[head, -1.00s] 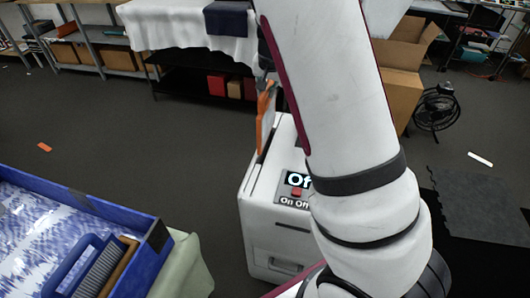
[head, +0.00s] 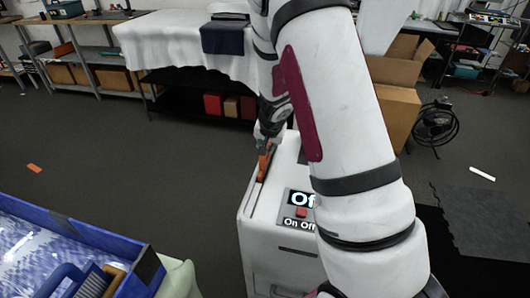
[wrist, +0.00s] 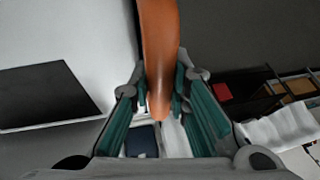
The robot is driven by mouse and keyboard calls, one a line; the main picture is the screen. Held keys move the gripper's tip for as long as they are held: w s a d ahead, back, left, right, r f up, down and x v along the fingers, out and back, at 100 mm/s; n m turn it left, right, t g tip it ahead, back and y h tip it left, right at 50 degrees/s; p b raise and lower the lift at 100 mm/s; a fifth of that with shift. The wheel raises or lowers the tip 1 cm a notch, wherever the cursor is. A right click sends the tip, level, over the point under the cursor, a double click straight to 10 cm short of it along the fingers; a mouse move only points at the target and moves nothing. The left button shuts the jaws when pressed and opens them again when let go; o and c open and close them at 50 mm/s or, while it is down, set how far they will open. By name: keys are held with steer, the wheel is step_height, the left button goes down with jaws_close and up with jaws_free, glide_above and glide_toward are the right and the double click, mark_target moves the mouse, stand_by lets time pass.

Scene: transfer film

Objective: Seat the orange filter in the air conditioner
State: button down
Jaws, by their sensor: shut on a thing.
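The white air conditioner (head: 262,228) stands on the floor in the middle of the head view, with a display and a red switch on its top. The orange filter (head: 264,164) stands upright at the slot along the left side of that top, with only a short part showing above it. My gripper (head: 267,142) is above the slot and shut on the filter's upper edge. In the wrist view the filter (wrist: 158,55) runs between the green finger pads, beside the white top. How deep it sits inside is hidden.
A blue bin (head: 60,225) stands at the lower left. A cardboard box (head: 393,100) and a black fan (head: 436,124) are behind on the right. A cloth-covered table (head: 170,45) stands at the back. The floor left of the air conditioner is mostly clear.

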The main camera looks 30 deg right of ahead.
steer(key=shift+f, duration=0.5)
steer(key=shift+f+b, duration=0.15)
steer(key=shift+b, duration=0.3)
steer(key=c, duration=1.5)
jaws_free()
